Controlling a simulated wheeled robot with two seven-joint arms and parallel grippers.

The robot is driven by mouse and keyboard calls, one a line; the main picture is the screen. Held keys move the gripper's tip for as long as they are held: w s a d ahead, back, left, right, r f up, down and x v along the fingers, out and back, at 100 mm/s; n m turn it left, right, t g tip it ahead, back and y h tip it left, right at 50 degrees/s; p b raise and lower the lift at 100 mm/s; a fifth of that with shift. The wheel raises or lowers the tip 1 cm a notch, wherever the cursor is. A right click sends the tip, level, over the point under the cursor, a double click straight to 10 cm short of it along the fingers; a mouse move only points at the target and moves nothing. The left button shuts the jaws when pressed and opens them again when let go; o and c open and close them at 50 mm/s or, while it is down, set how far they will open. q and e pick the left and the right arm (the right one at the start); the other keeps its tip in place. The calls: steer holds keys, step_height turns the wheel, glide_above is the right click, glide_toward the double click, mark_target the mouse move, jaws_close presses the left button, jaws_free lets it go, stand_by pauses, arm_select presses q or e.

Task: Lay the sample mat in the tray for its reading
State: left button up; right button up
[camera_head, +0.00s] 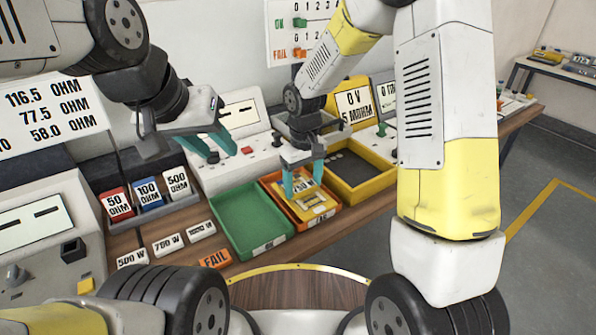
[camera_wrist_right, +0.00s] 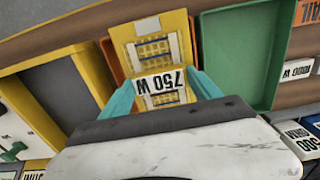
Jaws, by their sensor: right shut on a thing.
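The sample mat (camera_head: 315,203) is a yellow panel with a pale grid, and a "750 W" label lies across it in the right wrist view (camera_wrist_right: 152,50). It is in or just above the orange tray (camera_head: 268,184); I cannot tell if it touches the bottom. The orange rim also shows in the right wrist view (camera_wrist_right: 107,52). My left gripper (camera_head: 212,150) is open and empty, in the air left of the orange tray and above the bench.
A green tray (camera_head: 248,222) stands empty left of the orange tray, and a yellow tray (camera_head: 362,180) with a dark inside stands right of it. Colored OHM blocks (camera_head: 147,194) stand at left. W tags (camera_head: 168,243) and a FAIL tag (camera_head: 214,259) lie in front.

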mark_target(298, 186)
steer(key=w, duration=0.1)
steer(key=w+a, duration=0.1)
steer(key=w, duration=0.1)
steer(key=shift+w+a+f, duration=0.1)
steer(key=shift+w+f, duration=0.05)
steer(key=shift+w, duration=0.05)
steer(key=shift+w+f, duration=0.1)
steer(key=shift+f, duration=1.65)
steer(key=shift+f, duration=0.1)
steer(key=o, duration=1.5)
step_height(298, 186, up, 12)
steer(key=s+d+r+m+t+y, duration=0.1)
steer(key=s+d+r+m+t, duration=0.2)
steer(key=s+d+r, duration=0.65)
steer(key=s+d+r+m+t, duration=0.1)
steer(key=s+d+r, duration=0.1)
steer(key=s, duration=0.4)
steer(key=s+d+r+m+t+y, duration=0.1)
steer(key=s+d+r+m+t, duration=0.1)
steer(key=s, duration=0.3)
steer(key=shift+v, duration=1)
